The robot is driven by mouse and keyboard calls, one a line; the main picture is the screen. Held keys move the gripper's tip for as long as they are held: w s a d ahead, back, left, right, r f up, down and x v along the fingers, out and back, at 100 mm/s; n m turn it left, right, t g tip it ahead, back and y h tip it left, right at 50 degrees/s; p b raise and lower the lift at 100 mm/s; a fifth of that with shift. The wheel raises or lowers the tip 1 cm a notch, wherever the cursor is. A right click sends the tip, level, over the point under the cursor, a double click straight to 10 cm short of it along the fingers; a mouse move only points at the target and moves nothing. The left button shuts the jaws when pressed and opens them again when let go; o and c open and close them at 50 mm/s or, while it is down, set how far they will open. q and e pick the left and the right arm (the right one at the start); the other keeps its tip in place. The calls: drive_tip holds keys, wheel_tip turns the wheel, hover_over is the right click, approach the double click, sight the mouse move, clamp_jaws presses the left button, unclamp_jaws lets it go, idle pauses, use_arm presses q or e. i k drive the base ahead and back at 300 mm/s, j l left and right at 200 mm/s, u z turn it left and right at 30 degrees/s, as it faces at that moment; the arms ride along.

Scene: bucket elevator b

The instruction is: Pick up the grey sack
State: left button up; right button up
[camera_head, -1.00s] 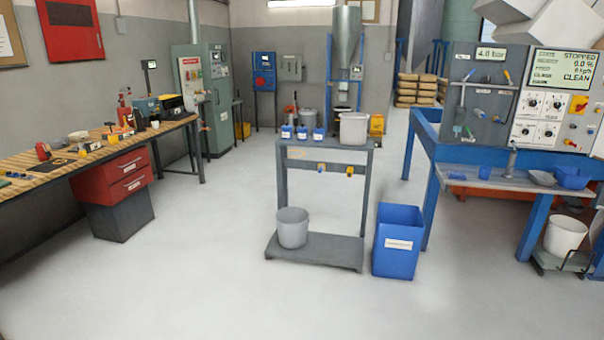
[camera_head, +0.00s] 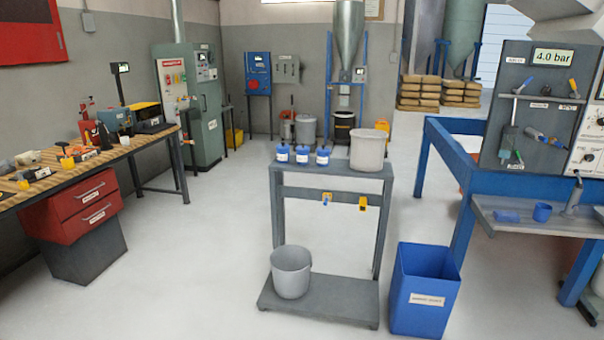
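I cannot make out a grey sack in the head view. The only sack-like things are brown, stacked in two piles at the back right: the left pile (camera_head: 418,93) and the right pile (camera_head: 461,93). Neither of my grippers is in view.
A grey stand (camera_head: 290,178) in the middle carries small blue-lidded pots and a grey bucket (camera_head: 367,150); another grey bucket (camera_head: 291,272) sits on its lower shelf. A blue bin (camera_head: 425,290) stands beside it. A workbench (camera_head: 105,165) is at left, a blue frame (camera_head: 462,210) at right. Floor between is clear.

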sight(368, 145)
drive_tip(key=i, duration=1.65)
